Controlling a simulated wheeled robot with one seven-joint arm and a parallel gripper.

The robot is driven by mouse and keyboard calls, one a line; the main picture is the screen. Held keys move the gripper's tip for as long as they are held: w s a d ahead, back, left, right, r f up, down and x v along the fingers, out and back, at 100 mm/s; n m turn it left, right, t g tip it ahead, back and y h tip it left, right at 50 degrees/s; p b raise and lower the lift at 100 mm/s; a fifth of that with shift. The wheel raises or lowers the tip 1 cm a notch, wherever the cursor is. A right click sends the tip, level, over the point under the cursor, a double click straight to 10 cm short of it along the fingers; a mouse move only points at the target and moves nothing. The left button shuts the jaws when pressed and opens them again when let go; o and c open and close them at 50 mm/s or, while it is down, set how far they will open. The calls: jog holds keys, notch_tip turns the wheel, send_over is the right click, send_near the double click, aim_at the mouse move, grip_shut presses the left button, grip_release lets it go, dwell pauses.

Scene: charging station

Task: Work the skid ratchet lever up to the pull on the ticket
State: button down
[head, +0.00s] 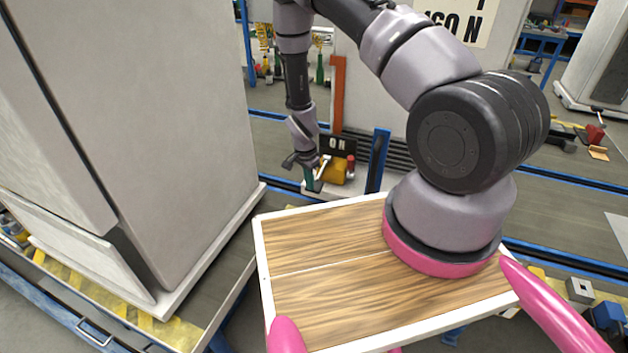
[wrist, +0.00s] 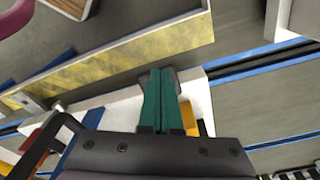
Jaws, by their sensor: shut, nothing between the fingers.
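My gripper (head: 313,186) reaches down beside the skid ratchet, its two green fingers pressed together and empty. The shut fingers also show in the wrist view (wrist: 160,73), over the pale ratchet base. The yellow ratchet body (head: 337,171) is just right of the fingers, with a red part at its right. A pale lever (head: 322,167) seems to stand between fingers and body; I cannot tell whether they touch. A black display (head: 339,145) behind it reads 0 N. The ticket (head: 462,20) is cut by the top edge and seems to read 160 N.
A tall grey cabinet (head: 130,130) stands at left on its own skid. A blue post (head: 378,160) rises right of the ratchet, and an orange-red post (head: 338,95) stands behind it. Blue-edged rails (head: 275,117) run across the floor. My wood-topped base fills the foreground.

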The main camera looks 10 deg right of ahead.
jog(key=shift+s+a+r, duration=0.3)
jog(key=shift+s+a, duration=0.15)
jog(key=shift+a, duration=0.3)
notch_tip(320, 180, up, 11)
jog(key=a, duration=0.1)
jog(key=shift+s, duration=0.3)
jog(key=shift+f, duration=0.15)
jog(key=d, duration=0.1)
jog(key=w+d, duration=0.1)
jog(key=d, duration=0.1)
jog(key=shift+w+f, duration=0.35)
jog(key=shift+f, duration=0.1)
